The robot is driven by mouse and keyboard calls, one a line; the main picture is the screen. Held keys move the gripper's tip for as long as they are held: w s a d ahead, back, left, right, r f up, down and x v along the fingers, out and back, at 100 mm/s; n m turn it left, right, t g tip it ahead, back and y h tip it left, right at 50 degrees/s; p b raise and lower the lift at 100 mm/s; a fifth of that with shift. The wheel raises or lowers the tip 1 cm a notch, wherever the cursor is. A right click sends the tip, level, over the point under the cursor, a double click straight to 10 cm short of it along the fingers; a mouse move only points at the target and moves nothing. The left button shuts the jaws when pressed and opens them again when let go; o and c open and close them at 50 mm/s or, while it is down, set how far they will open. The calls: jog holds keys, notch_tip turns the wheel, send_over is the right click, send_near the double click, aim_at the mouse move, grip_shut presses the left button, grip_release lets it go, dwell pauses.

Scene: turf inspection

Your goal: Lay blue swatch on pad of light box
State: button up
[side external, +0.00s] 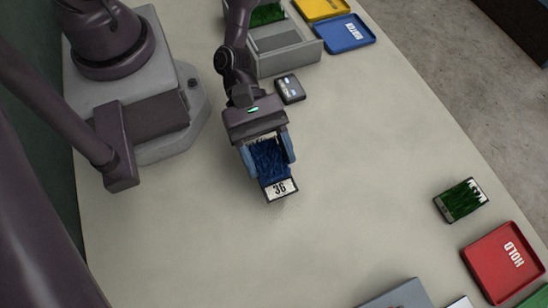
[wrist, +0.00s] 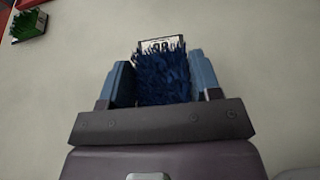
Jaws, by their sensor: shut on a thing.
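The blue swatch (side external: 268,160) is a patch of blue turf with a white end label reading 36. My gripper (side external: 268,153) is shut on it, with a blue finger along each side. In the wrist view the blue swatch (wrist: 162,77) sits between the fingers of my gripper (wrist: 165,82), its label at the far end. It is over the open middle of the table; I cannot tell its exact height. No light box is clearly identifiable. A grey box (side external: 313,52) with a flat grey panel stands at the top, and a grey object (side external: 402,296) is cut off at the bottom edge.
A green swatch (side external: 460,201) lies at the right, near a red HOLD tray (side external: 490,270). A blue tray (side external: 345,34) and a yellow tray (side external: 318,8) are at the top. A small dark device (side external: 290,88) lies behind my gripper. The table centre is clear.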

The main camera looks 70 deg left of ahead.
aim_at(269, 167)
jog(key=shift+f, duration=1.85)
jog(key=shift+f, duration=0.15)
jog(key=o, duration=1)
jog(key=shift+c, duration=0.2)
